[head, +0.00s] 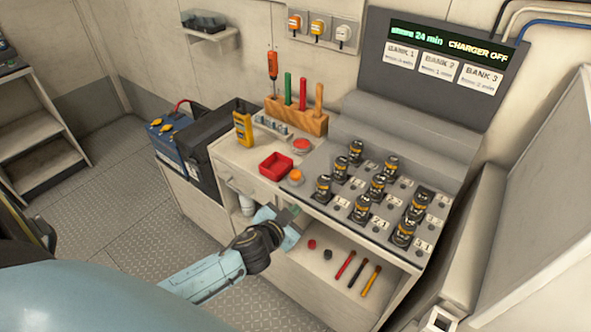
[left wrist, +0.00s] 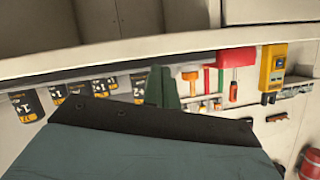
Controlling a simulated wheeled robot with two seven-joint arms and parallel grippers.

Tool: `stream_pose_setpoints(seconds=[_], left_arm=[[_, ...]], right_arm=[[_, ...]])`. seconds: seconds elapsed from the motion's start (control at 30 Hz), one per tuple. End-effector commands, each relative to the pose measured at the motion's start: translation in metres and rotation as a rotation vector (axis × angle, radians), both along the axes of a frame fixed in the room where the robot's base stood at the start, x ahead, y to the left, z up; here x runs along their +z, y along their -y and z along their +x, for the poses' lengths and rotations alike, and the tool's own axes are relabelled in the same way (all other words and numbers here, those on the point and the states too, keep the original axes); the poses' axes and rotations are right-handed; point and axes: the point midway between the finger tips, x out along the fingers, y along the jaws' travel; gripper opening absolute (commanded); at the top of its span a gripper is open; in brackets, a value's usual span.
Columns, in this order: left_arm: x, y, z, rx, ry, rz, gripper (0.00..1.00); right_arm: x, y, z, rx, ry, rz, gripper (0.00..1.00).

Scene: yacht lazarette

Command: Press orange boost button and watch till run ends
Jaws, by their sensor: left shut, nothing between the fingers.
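The orange button (head: 296,176) is a round cap on the bench's front edge, beside the red tray (head: 276,164). A red button (head: 302,146) sits behind it. My left gripper (head: 292,214) is shut and empty, just in front of and below the bench edge, apart from the orange button. Its dark fingers also show in the left wrist view (left wrist: 161,88), where the orange button (left wrist: 190,76) is beyond them. The display (head: 445,42) reads "CHARGER OFF" and a green line ending in "24 min". My right gripper is not in view.
Several black battery cells (head: 378,186) stand in numbered slots right of the button. A yellow meter (head: 243,128) and a wooden tool rack (head: 297,117) stand behind. An open shelf (head: 320,270) below holds small tools. The floor (head: 140,230) at left is clear.

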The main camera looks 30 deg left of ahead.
Motion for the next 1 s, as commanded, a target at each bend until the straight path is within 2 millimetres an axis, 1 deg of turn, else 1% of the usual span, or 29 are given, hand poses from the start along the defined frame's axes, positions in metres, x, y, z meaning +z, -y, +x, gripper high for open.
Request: stream_pose_setpoints(seconds=[0.03, 0.13, 0.17, 0.2, 0.23, 0.3, 0.37, 0.4, 0.47, 0.53, 0.6, 0.7, 0.83, 1.0], left_arm=[[0.033, 0.002, 0.018, -0.042, 0.088, 0.011, 0.0], [0.092, 0.015, 0.046, -0.172, 0.254, 0.025, 0.0], [0.11, 0.02, 0.054, -0.23, 0.301, 0.033, 0.0], [0.133, 0.029, 0.064, -0.324, 0.355, 0.048, 0.0], [0.146, 0.035, 0.07, -0.401, 0.381, 0.064, 0.0], [0.166, 0.046, 0.079, -0.58, 0.384, 0.11, 0.0], [0.171, 0.048, 0.083, -0.712, 0.328, 0.159, 0.0], [0.17, 0.043, 0.086, -0.78, 0.267, 0.196, 0.0], [0.166, 0.03, 0.089, -0.847, 0.156, 0.255, 0.0], [0.161, 0.007, 0.091, -0.874, 0.016, 0.319, 0.0], [0.158, -0.019, 0.094, -0.864, -0.108, 0.372, 0.0], [0.156, -0.048, 0.094, -0.824, -0.231, 0.419, 0.0], [0.155, -0.064, 0.094, -0.794, -0.296, 0.44, 0.0], [0.155, -0.067, 0.094, -0.788, -0.304, 0.442, 0.0]], right_arm=[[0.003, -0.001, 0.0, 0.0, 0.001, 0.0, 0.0], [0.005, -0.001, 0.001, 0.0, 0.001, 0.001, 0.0], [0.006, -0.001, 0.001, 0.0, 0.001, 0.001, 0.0], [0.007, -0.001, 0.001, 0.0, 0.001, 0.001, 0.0], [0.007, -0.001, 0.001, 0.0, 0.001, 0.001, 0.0], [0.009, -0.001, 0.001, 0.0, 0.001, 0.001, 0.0], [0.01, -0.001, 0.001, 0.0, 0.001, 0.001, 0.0], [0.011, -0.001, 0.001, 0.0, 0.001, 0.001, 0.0], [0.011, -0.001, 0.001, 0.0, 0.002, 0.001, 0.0], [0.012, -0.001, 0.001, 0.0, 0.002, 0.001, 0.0], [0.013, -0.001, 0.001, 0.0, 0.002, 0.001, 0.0], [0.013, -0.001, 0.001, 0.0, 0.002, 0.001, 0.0], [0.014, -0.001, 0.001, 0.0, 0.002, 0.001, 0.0], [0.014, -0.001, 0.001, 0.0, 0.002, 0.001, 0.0]])
